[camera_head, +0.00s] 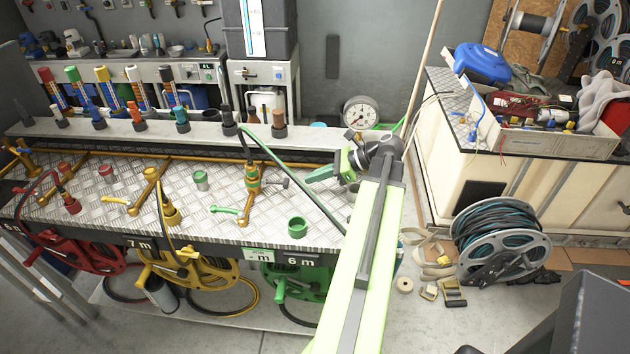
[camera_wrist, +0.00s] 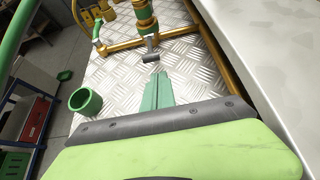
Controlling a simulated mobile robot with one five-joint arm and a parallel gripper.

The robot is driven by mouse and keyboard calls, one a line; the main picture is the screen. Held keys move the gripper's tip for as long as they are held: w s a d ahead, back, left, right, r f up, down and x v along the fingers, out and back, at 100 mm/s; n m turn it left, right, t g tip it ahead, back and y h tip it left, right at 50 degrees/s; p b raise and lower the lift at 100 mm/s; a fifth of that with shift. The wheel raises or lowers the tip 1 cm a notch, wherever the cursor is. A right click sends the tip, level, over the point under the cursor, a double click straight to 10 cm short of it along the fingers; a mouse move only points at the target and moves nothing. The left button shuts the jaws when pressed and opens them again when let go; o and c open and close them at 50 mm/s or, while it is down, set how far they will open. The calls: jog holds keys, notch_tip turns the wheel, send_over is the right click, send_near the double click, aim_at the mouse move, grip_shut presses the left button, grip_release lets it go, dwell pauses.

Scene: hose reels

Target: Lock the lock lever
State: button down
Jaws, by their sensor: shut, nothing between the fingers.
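A small dark grey lever (camera_head: 278,183) sticks out to the right from the brass valve fitting (camera_head: 252,180) above the green 6 m reel; it looks like the lock lever. In the wrist view this lever (camera_wrist: 151,57) lies just beyond my fingertips, with a visible gap. A green-handled lever (camera_head: 224,209) points left from the same fitting. My gripper (camera_head: 310,178) is shut and empty, its green fingers pointing left over the metal bench. In the wrist view the closed fingers (camera_wrist: 158,80) point up the picture toward the grey lever.
A green cup (camera_head: 297,227) stands near the bench's front edge, left of my fingers in the wrist view (camera_wrist: 85,100). A green hose runs diagonally across the bench near my gripper. Yellow and red fittings stand further left. A loose reel (camera_head: 500,243) stands on the floor at right.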

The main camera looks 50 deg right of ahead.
aim_at(296, 192)
jog(key=b+x, duration=0.2)
jog(key=x, duration=0.3)
jog(key=shift+f, duration=0.2)
jog(key=shift+w+a+f, duration=0.2)
jog(key=shift+w+a, duration=0.15)
jog(key=shift+w, duration=0.15)
